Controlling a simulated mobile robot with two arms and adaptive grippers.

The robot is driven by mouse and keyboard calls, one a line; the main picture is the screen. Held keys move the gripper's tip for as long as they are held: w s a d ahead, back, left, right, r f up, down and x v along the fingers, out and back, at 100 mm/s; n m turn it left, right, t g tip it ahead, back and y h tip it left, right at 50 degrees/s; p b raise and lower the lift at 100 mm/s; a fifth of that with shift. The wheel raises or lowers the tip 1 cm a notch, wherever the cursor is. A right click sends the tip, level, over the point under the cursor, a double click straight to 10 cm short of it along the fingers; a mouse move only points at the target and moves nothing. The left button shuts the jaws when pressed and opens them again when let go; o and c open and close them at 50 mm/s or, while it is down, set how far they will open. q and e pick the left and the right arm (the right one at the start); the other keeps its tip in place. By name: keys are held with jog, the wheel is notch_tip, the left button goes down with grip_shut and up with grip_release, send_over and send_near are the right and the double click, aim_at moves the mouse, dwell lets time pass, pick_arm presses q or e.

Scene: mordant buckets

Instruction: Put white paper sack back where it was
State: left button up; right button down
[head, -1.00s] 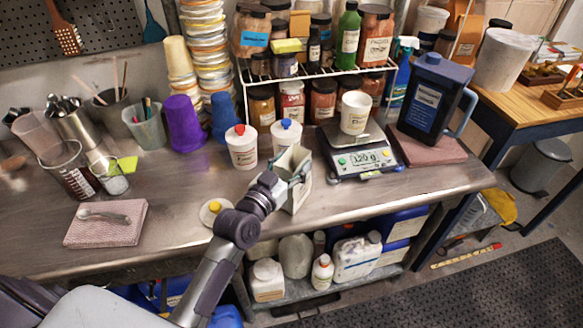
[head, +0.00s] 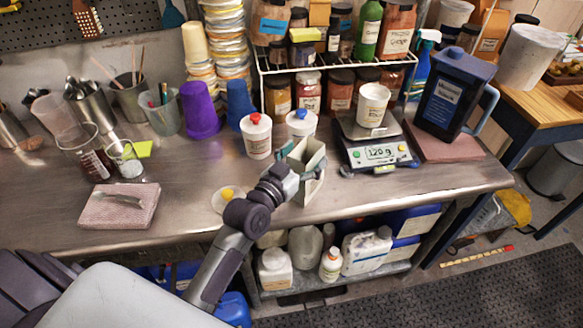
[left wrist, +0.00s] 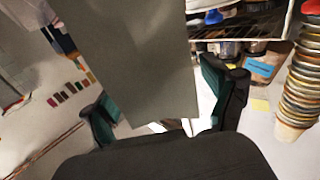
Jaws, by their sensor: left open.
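The white paper sack (head: 313,175) stands upright near the front of the steel bench, left of the scale. My left gripper (head: 289,168) is at its left side, with its fingers open. In the left wrist view the sack (left wrist: 140,55) is a large pale grey face right before the camera. The open left gripper (left wrist: 158,108) has one green-padded finger on each side of it. I cannot tell whether the pads touch the sack. My right gripper is in neither view.
The scale (head: 378,154) bears a white cup (head: 372,105). A round yellow-topped lid (head: 226,201) lies left. The front bench strip right of the sack is clear.

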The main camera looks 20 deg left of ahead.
pick_arm(q)
jog(key=s+a+b, duration=0.2)
jog(key=s, duration=0.9)
jog(key=shift+s+a, duration=0.1)
